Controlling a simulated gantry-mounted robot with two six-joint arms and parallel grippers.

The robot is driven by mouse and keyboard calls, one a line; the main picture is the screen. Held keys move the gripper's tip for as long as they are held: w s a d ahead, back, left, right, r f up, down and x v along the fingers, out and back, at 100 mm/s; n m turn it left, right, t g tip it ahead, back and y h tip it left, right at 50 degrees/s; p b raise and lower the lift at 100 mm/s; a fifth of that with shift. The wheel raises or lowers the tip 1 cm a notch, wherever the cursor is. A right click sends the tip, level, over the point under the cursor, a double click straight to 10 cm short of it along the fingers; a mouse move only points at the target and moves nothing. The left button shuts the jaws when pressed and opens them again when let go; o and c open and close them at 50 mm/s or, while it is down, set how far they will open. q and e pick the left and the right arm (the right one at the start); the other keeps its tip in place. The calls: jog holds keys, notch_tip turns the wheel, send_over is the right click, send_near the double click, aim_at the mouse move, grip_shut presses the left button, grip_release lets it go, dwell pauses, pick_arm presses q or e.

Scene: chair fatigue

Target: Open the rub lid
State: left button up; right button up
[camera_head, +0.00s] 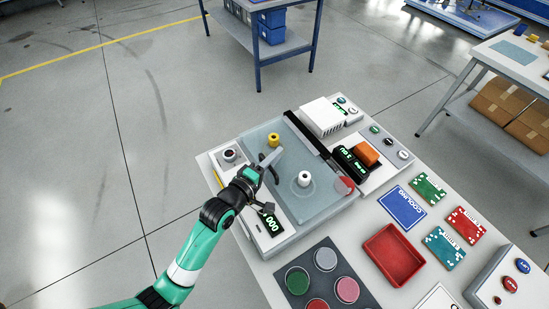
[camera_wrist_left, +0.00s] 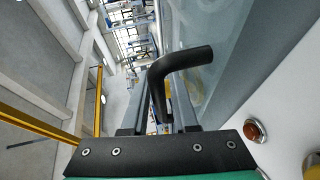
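The rub tester's lid (camera_head: 285,188) is a clear flat panel over the machine in the head view. It lies flat, and a white round part and a yellow part show at it. My left gripper (camera_head: 268,166) is at the lid's left edge. In the left wrist view, a black bent handle (camera_wrist_left: 184,60) rises at the fingers of my left gripper (camera_wrist_left: 158,112), its lower end between them. I cannot tell whether the fingers press on it. My right gripper is in neither view.
The tester has a green display (camera_head: 271,223) at its front left. A red tray (camera_head: 394,255), a blue card (camera_head: 402,208) and a dark pad (camera_head: 318,257) with coloured discs lie on the bench. A white box (camera_head: 321,117) stands behind the lid.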

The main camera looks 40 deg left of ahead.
pick_arm(q)
grip_shut()
dwell(1.4)
